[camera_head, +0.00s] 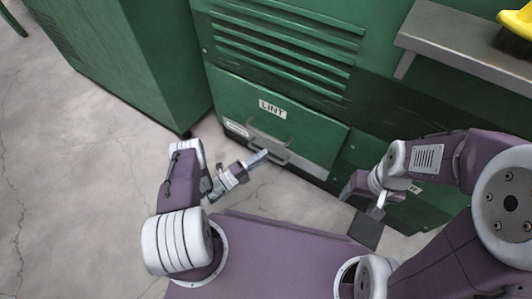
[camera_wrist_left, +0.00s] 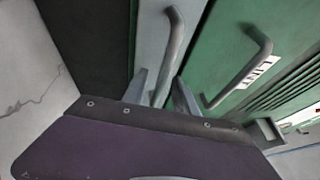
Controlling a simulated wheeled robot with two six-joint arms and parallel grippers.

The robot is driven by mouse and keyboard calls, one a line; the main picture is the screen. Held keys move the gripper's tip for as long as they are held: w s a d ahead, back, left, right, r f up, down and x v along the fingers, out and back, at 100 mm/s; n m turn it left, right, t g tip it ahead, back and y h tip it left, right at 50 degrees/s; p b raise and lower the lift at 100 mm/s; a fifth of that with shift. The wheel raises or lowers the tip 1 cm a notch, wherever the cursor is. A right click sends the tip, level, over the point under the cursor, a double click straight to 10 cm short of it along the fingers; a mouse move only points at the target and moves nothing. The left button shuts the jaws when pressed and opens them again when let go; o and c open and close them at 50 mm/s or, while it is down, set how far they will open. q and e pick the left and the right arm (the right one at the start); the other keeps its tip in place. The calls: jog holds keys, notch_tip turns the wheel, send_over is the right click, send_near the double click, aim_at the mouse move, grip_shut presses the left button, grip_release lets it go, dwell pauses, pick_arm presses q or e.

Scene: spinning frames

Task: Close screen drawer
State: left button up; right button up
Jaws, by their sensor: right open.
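The grey screen drawer (camera_head: 310,168) is low on the green machine, under a green front labelled LINT (camera_head: 272,108). In the left wrist view, its grey front (camera_wrist_left: 152,38) carries a bar handle (camera_wrist_left: 173,50). My left gripper (camera_head: 262,156) is at this handle. Its two fingers (camera_wrist_left: 162,92) stand apart, with the lower end of the handle between them; I cannot tell whether they touch it. How far out the drawer stands is unclear. My right gripper (camera_head: 380,208) is open and empty, low in front of the machine at the right.
The LINT front has its own bar handle (camera_wrist_left: 250,72), close beside the grey one. Another green cabinet (camera_head: 125,65) stands at the left. A grey shelf (camera_head: 460,38) with a yellow brush (camera_head: 516,25) juts out at upper right. The concrete floor (camera_head: 80,190) at left is clear.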

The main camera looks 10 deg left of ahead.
pick_arm(q)
jog(key=p+v, duration=0.1)
jog(key=v, duration=0.6)
jog(key=shift+p, duration=0.3)
